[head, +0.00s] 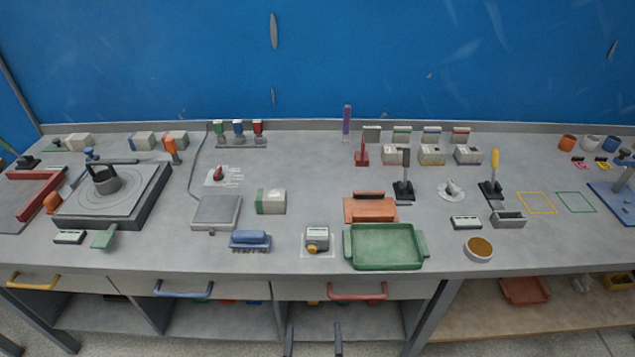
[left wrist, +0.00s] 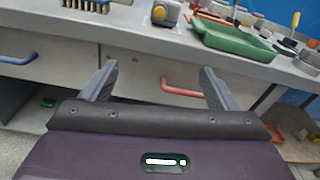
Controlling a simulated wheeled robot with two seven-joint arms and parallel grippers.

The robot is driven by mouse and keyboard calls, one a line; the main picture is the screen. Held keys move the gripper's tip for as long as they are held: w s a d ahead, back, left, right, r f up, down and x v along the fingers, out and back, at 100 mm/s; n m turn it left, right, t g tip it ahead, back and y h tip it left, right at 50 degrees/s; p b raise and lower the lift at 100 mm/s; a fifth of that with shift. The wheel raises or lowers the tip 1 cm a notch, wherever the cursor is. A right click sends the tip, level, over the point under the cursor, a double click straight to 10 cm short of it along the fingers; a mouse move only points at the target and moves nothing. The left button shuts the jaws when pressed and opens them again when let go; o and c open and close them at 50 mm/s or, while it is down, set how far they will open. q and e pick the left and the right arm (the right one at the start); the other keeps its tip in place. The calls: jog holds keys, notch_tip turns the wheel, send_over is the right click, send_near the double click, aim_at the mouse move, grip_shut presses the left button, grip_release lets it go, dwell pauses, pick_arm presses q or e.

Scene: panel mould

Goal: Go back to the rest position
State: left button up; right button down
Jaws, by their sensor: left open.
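My left gripper (head: 313,338) shows at the bottom edge of the head view as two dark fingertips, apart, below and in front of the workbench. In the left wrist view its fingers (left wrist: 158,85) are spread with nothing between them. They point toward the drawer fronts, near the red drawer handle (left wrist: 195,89), which lies beyond the gap. The same red handle shows in the head view (head: 357,291). My right gripper is in neither view.
The grey workbench (head: 290,262) carries a green tray (head: 385,247), a blue brush (head: 250,240) and a small yellow-knobbed device (head: 317,239) near its front edge. Blue (head: 183,290) and yellow (head: 33,281) handles also stick out from the drawers. The drawers look closed.

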pick_arm(q)
jog(key=s+a+f+n+g+b, duration=0.1)
jog(key=s+a+f+n+g, duration=0.3)
jog(key=f, duration=0.5)
jog(key=s+a+f+n+g, duration=0.1)
jog(key=a+f+n, duration=0.4)
jog(key=f, duration=0.4)
jog(key=s+a+f+n+g+b, duration=0.1)
jog(key=s+a+f+n+g, duration=0.25)
jog(key=f+n, duration=0.4)
jog(key=s+a+f+n+g, duration=0.4)
jog(key=s+f+n, duration=0.3)
jog(key=s, duration=0.4)
jog(key=s+a+f+n+g, duration=0.3)
jog(key=s+a+f+n, duration=0.2)
jog(key=s+f+n, duration=0.3)
jog(key=s, duration=0.3)
jog(key=shift+a+f+g+b, duration=0.15)
jog(key=shift+a+g+b, duration=0.15)
jog(key=shift+a+g, duration=0.05)
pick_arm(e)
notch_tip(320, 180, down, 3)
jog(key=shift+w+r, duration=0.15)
pick_arm(q)
jog(key=shift+n, duration=0.25)
